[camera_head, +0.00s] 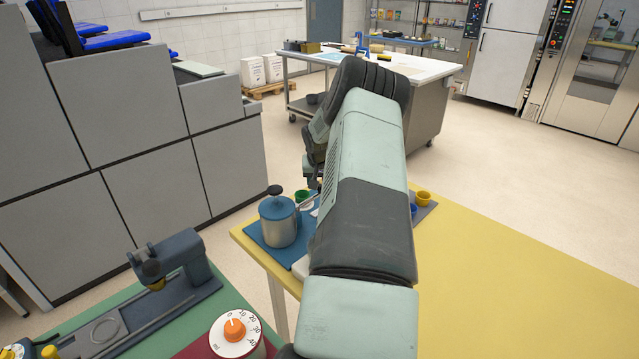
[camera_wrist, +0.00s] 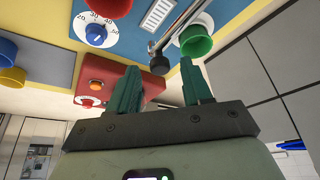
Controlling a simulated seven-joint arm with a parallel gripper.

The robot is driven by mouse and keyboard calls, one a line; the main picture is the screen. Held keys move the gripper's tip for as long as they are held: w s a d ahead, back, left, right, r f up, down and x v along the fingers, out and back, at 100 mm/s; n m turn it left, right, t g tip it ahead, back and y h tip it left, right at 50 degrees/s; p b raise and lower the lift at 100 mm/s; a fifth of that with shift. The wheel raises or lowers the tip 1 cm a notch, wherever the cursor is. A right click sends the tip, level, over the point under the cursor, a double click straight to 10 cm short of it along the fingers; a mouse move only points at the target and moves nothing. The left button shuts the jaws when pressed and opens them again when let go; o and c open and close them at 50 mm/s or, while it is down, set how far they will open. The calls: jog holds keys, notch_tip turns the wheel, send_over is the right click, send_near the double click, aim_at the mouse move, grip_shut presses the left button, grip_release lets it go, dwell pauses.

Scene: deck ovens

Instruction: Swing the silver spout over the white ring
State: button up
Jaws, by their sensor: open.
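In the wrist view a thin silver spout (camera_wrist: 181,26) runs from the top edge down to a black knob (camera_wrist: 159,64). A green cup (camera_wrist: 196,41) is just right of it, with a white ring (camera_wrist: 206,21) showing partly behind the cup; the spout appears beside the ring, not across it. My gripper (camera_wrist: 159,69) is open, its two green fingers apart. The knob shows between the fingertips; I cannot tell how far beyond them it is. In the head view the green cup (camera_head: 302,196) is small, and my arm hides most of the gripper and the spout.
A white dial with a blue knob (camera_wrist: 95,34), a red cup (camera_wrist: 109,7) and a red box (camera_wrist: 115,75) are close by. Yellow (camera_head: 424,198) and blue cups stand right of my arm.

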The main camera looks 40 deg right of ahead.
jog(key=shift+w+d+f, duration=0.1)
jog(key=shift+f, duration=0.2)
grip_shut()
dwell(0.4)
